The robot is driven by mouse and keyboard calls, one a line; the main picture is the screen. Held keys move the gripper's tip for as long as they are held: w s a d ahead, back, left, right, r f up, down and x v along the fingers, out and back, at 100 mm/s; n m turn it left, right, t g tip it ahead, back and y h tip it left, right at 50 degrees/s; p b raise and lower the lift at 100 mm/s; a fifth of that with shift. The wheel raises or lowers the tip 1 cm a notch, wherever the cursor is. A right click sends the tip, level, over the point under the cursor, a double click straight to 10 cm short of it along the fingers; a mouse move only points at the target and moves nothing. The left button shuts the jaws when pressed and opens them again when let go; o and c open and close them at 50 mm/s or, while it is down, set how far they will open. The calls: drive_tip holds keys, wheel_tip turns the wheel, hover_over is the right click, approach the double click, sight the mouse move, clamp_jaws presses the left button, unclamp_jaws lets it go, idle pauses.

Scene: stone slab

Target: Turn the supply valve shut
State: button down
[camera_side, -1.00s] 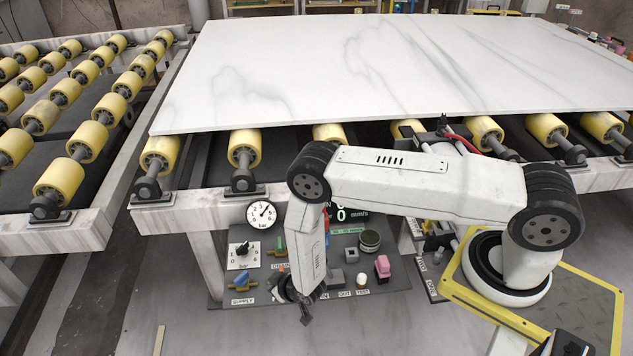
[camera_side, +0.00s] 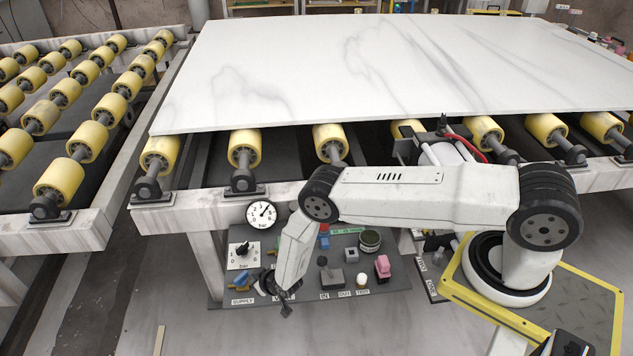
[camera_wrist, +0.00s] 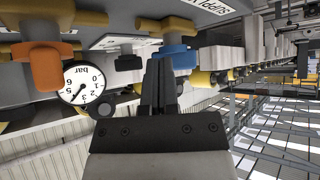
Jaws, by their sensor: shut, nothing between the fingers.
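The supply valve has a blue handle (camera_side: 239,283) above the SUPPLY label, at the lower left of the control panel (camera_side: 345,279). In the wrist view the blue handle (camera_wrist: 175,53) is above and slightly right of the fingertips, near the upside-down SUPPLY label. My gripper (camera_side: 286,312) is to the right of the valve and slightly lower in the side view, apart from it. In the wrist view my gripper (camera_wrist: 159,66) has its fingers together with nothing between them. The forearm and wrist hide part of the panel's middle.
An orange handle (camera_wrist: 45,65) is left of the fingers in the wrist view. A round gauge (camera_side: 261,214) and a pressure knob (camera_side: 242,250) sit above the valve. A lever, buttons and a pink switch (camera_side: 382,266) are to the right.

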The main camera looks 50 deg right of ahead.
drive_tip(key=shift+w, duration=0.9)
